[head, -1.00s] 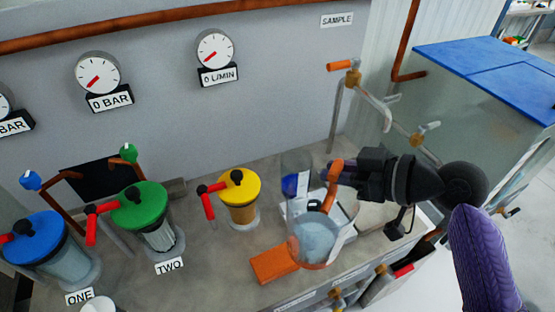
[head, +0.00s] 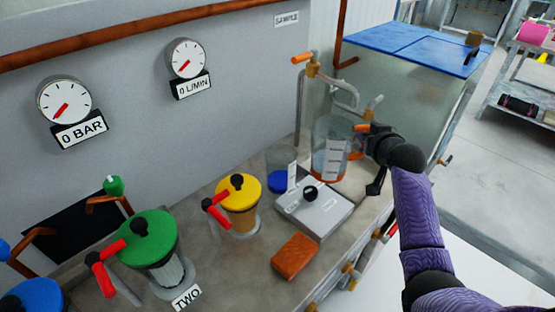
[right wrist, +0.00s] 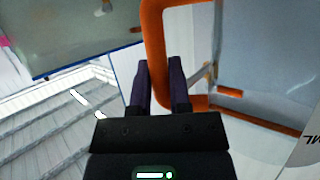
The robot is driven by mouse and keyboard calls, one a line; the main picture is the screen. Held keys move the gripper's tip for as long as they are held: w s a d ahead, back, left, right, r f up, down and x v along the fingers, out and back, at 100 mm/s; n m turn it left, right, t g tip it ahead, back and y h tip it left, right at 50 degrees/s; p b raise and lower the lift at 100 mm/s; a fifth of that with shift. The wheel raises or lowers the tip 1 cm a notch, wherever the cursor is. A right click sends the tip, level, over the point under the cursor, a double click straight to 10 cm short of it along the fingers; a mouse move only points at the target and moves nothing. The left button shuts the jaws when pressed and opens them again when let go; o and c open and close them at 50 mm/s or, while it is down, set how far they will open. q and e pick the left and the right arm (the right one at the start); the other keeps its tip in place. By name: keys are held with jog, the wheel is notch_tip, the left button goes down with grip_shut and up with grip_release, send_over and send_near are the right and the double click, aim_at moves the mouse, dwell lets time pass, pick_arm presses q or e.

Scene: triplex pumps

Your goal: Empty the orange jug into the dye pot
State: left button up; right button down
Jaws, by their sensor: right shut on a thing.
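The clear jug (head: 327,150) with an orange base and orange handle is at the back right of the bench in the head view. It looks upright, beside the orange-handled tap. My right gripper (head: 364,130) is at its handle, on the jug's right. In the right wrist view the dark fingers (right wrist: 160,85) are shut on the orange handle (right wrist: 155,35). A clear beaker with a blue bottom (head: 278,180) stands left of the jug. I cannot tell which vessel is the dye pot. My left gripper is not in view.
A grey scale-like box (head: 315,210) with a black knob and an orange block (head: 295,256) lie in front of the jug. Yellow (head: 238,203) and green (head: 150,245) lidded pumps stand to the left. A blue-topped tank (head: 415,45) is behind right.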

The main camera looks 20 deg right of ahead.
jog(key=w+d+f+m+g+h+b, duration=0.1)
jog(key=d+f+m+h, duration=0.2)
jog(key=d+f, duration=0.2)
jog(key=shift+f+h, duration=0.4)
jog(key=shift+f, duration=0.15)
jog(key=shift+r, duration=0.1)
